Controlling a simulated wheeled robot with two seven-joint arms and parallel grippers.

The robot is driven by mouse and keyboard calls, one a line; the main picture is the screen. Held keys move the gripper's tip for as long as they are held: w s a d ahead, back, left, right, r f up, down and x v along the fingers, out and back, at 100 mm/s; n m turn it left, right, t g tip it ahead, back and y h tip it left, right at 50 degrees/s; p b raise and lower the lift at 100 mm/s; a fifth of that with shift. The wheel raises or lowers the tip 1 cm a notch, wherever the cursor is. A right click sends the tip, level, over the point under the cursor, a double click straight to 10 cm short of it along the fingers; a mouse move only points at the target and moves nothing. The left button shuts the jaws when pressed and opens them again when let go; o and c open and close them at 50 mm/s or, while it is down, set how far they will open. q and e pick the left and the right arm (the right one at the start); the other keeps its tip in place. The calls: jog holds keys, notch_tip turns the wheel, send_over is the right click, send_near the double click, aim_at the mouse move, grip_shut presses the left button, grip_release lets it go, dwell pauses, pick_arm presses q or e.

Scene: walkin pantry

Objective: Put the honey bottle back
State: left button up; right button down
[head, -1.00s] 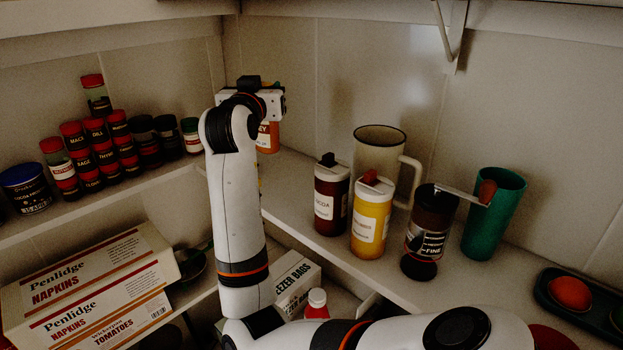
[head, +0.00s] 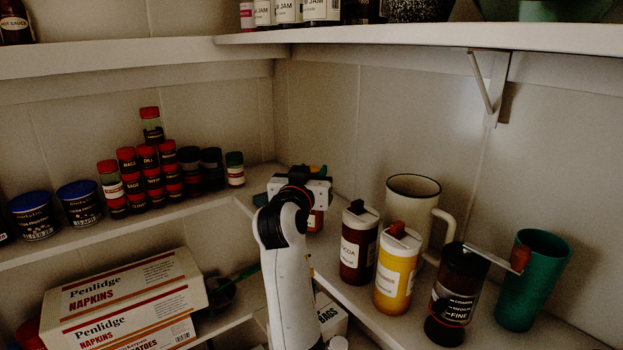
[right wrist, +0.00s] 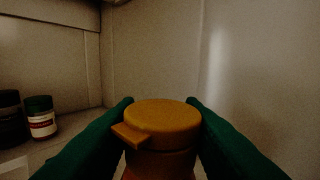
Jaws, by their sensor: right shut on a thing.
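The honey bottle has an orange flip lid (right wrist: 162,120) in the right wrist view. In the head view, part of its orange-red, labelled body (head: 316,218) shows below my right gripper (head: 306,186). The gripper is shut on the bottle near its top, with a green finger on each side of the lid. The bottle looks upright at the shelf corner, left of the cocoa container (head: 358,245). My arm hides most of it, and I cannot tell whether its base touches the shelf. My left gripper is not in view.
Several spice jars (head: 140,175) stand on the left shelf, the green-lidded one (head: 235,169) nearest the gripper. A yellow container (head: 397,272), a large mug (head: 412,196), a grinder (head: 458,295) and a green cup (head: 533,280) crowd the right shelf. An upper shelf (head: 430,38) runs overhead.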

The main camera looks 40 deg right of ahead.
jog(key=shift+f, duration=0.75)
jog(key=c, duration=1.4)
grip_release()
jog(key=shift+f, duration=0.15)
jog(key=o, duration=0.5)
jog(key=shift+c, duration=0.2)
